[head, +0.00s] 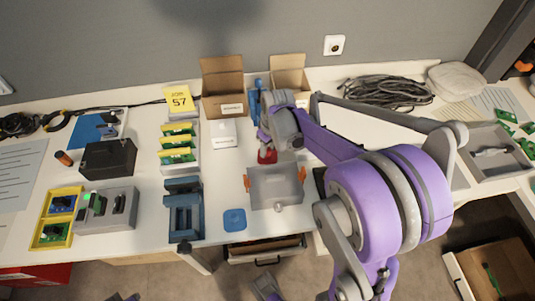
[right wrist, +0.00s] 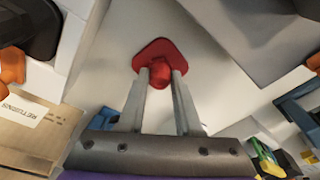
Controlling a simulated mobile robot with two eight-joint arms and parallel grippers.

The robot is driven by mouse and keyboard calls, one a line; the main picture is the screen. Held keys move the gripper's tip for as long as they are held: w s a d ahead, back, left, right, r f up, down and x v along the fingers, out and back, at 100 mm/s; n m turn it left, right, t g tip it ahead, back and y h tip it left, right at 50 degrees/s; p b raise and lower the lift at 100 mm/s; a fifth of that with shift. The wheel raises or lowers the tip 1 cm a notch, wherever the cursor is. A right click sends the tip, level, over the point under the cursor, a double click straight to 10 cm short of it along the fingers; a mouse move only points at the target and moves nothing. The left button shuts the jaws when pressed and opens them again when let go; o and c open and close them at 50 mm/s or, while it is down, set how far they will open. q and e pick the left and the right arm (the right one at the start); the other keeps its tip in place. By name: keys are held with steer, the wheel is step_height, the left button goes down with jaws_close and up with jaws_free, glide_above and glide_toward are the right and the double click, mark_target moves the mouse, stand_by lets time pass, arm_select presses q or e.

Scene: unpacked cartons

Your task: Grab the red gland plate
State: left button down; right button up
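The red gland plate (head: 267,157) lies on the white table, just in front of the open cartons and behind a grey metal box. In the right wrist view the plate (right wrist: 157,49) is a flat red piece with rounded corners and a raised red knob. My right gripper (right wrist: 161,74) has its two fingertips on either side of this knob, with no clear gap. In the head view my right gripper (head: 267,146) points down over the plate and hides part of it. The plate appears to rest on the table.
The grey box (head: 275,188) with orange clips stands close in front of the plate. Open cartons (head: 223,84) and a small white box (head: 223,134) stand behind and to the left. A blue fixture (head: 184,207) and a blue pad (head: 234,219) are nearer the front edge.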

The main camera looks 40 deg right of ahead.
jaws_close()
steer(key=shift+r, duration=0.1)
